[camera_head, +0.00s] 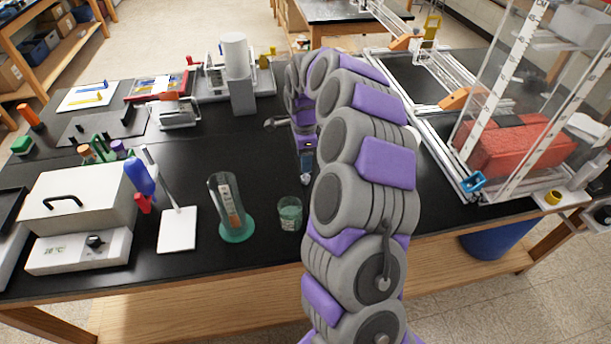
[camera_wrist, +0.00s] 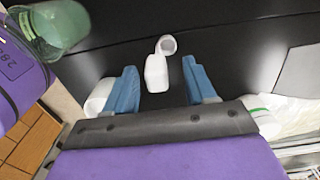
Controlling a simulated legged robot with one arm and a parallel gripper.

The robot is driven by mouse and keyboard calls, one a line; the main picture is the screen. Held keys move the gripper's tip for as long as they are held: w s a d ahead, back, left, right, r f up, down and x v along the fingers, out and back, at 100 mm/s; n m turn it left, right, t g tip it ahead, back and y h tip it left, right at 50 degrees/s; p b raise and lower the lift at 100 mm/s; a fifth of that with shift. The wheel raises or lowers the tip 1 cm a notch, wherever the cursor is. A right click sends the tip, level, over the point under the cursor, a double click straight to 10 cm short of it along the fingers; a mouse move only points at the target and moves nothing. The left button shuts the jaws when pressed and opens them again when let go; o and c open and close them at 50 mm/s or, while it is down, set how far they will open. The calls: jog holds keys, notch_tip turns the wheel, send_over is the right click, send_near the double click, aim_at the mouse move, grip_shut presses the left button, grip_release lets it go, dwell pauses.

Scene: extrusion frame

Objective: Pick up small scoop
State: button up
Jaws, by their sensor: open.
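A small white object, which looks like the small scoop (camera_wrist: 156,73), lies on the black bench top in the wrist view. It has a blocky body and a round, ring-like end (camera_wrist: 166,45) pointing away from me. My gripper (camera_wrist: 159,66) is open, its two blue fingers apart on either side of the scoop's body. No contact shows, and the height above the bench is hard to judge. In the head view my gripper (camera_head: 307,160) points down at the bench behind the green beaker. A small white patch under its tip may be the scoop, mostly hidden by it.
A green-tinted beaker (camera_head: 290,213) stands close by and shows at the wrist view's upper left (camera_wrist: 55,28). A cylinder on a green base (camera_head: 238,229) stands left of it. A clear-walled frame (camera_head: 500,110) stands to the right. Bare bench lies left of my gripper.

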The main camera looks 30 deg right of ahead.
jog(key=f, duration=0.2)
jog(key=f+b, duration=0.1)
jog(key=f, duration=0.1)
jog(key=shift+s+d, duration=0.2)
grip_shut()
